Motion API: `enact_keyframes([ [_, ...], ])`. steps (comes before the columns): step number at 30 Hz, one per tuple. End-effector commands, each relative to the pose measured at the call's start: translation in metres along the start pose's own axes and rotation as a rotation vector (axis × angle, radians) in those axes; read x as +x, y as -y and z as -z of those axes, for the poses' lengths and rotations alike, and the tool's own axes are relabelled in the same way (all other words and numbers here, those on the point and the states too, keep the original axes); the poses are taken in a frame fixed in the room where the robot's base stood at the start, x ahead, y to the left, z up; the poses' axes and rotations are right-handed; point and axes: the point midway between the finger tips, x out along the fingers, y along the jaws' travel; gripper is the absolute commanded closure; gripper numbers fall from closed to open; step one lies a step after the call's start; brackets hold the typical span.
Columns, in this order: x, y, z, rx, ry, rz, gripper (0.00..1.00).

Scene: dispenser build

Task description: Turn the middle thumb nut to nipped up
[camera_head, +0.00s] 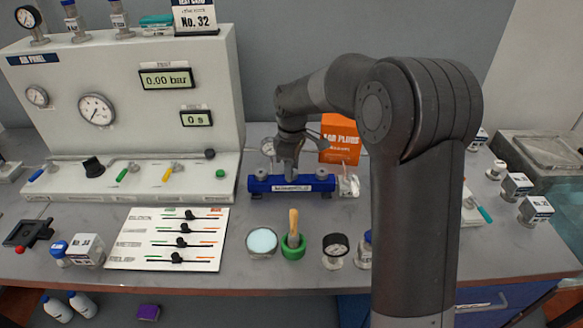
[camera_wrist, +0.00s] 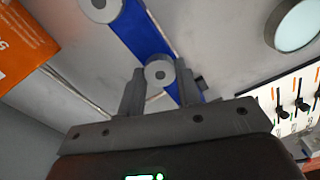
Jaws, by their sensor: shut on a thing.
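The blue manifold block (camera_head: 272,186) lies on the bench in the head view, with a pale label on its front. Round grey thumb nuts stand on top, one at the left end (camera_head: 263,173) and one at the right end (camera_head: 321,173). My gripper (camera_head: 289,172) comes down from above between them and hides the middle nut there. In the wrist view, my gripper (camera_wrist: 159,82) has its two fingers on either side of a grey round nut (camera_wrist: 160,72) with a dark centre, shut on it. Another nut (camera_wrist: 100,8) shows further along the blue block (camera_wrist: 143,35).
An orange box (camera_head: 340,140) stands close behind the block, with a clear bag (camera_head: 348,184) at its right end. A gauge panel (camera_head: 110,95) stands to the left.

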Motion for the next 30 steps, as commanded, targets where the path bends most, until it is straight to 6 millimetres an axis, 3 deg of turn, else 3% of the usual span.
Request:
enact_keyframes([
  [30, -0.001, 0.0, 0.0002, 0.953, -0.017, -0.002, 0.92],
])
